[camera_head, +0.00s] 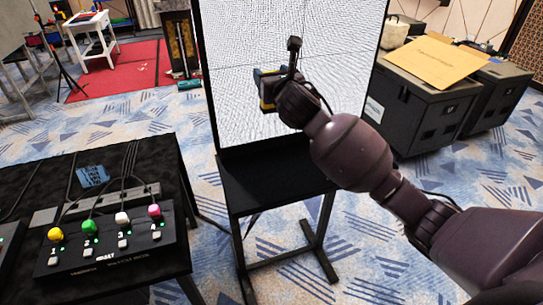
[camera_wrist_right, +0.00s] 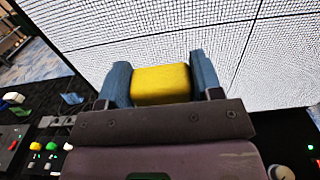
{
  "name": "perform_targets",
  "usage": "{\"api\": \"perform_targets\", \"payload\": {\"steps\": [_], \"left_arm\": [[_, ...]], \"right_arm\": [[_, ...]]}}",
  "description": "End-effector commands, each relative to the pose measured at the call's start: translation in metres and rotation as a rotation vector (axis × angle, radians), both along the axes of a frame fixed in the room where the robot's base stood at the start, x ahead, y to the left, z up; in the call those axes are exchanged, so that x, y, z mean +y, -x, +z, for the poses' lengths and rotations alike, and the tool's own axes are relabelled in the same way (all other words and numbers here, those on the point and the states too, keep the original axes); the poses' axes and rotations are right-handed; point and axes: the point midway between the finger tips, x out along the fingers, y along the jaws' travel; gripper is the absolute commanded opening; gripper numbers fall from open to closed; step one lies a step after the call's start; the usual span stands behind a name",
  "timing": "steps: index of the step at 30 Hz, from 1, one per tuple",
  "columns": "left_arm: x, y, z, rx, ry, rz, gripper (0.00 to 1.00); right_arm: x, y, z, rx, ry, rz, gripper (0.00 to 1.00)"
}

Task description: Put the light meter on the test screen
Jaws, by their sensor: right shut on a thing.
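The test screen (camera_head: 335,45) is a large white panel with a fine dark dot pattern, standing upright on a black stand in the middle of the head view. It also fills the upper part of the right wrist view (camera_wrist_right: 110,35). My right gripper (camera_head: 270,87) is in front of the screen's lower half. Its two blue fingers are shut on the light meter (camera_wrist_right: 162,86), whose yellow block shows between them in the right wrist view. In the head view the meter is mostly hidden by the gripper. I cannot tell whether it touches the screen. My left gripper is not in view.
A black table (camera_head: 60,190) at left holds a button box (camera_head: 112,248) with several coloured buttons and cables. Black cases (camera_head: 425,110) with a cardboard sheet (camera_head: 436,62) stand at right. A white stool (camera_head: 92,35) stands on a red carpet behind. Patterned floor is open between.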

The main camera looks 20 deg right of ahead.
Motion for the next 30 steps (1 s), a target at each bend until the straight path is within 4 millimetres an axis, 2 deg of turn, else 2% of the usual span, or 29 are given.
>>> {"api": "perform_targets", "payload": {"steps": [18,21,27,30], "left_arm": [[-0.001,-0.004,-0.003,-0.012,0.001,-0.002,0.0],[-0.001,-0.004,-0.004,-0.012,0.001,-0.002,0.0],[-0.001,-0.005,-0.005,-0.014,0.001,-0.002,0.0],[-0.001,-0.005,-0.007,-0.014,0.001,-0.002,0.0]], "right_arm": [[0.0,0.001,-0.129,0.005,-0.003,-0.001,0.32],[0.001,0.001,-0.142,0.003,-0.002,-0.001,0.32],[0.0,0.0,-0.154,0.002,0.0,0.0,0.32],[0.001,0.001,-0.168,0.004,-0.002,-0.001,0.32]]}}
